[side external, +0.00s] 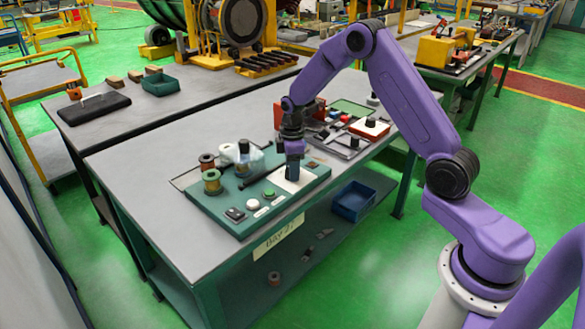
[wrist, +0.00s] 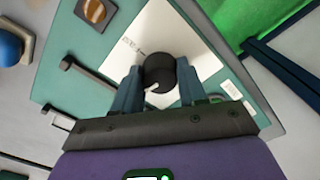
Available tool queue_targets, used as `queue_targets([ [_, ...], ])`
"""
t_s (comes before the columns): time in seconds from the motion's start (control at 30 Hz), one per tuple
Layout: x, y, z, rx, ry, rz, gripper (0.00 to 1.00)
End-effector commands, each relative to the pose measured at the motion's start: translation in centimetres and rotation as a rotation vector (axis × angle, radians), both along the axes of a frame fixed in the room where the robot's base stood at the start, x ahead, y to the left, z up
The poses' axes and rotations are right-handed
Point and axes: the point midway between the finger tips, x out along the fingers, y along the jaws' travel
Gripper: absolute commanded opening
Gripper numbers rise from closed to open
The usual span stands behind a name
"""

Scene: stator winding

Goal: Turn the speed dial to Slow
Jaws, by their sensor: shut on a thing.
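The speed dial (wrist: 159,72) is a round black knob with a white pointer mark, seen in the wrist view on a white plate (wrist: 200,62). The pointer faces the lower left of that picture. In the side view my gripper (side external: 292,173) points down at the white plate (side external: 288,184) on the green board (side external: 222,201); there the dial is hidden by the fingers.
A red box (side external: 370,128) and other tools lie to the right on the bench.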

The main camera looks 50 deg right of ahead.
Motion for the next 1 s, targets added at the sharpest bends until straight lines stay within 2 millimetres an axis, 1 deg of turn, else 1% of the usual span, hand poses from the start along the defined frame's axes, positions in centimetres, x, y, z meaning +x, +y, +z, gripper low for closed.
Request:
queue_targets([
  [0.2, 0.09, -0.03, 0.09, 0.000, -0.003, 0.120, 0.11],
  [0.4, 0.11, -0.04, 0.10, 0.001, -0.003, 0.181, 0.11],
  [0.93, 0.13, -0.02, 0.11, -0.001, -0.003, 0.207, 0.11],
  [0.97, 0.13, -0.02, 0.11, -0.001, -0.003, 0.207, 0.45],
  [1.0, 0.12, -0.03, 0.10, -0.001, -0.003, 0.207, 0.58],
])
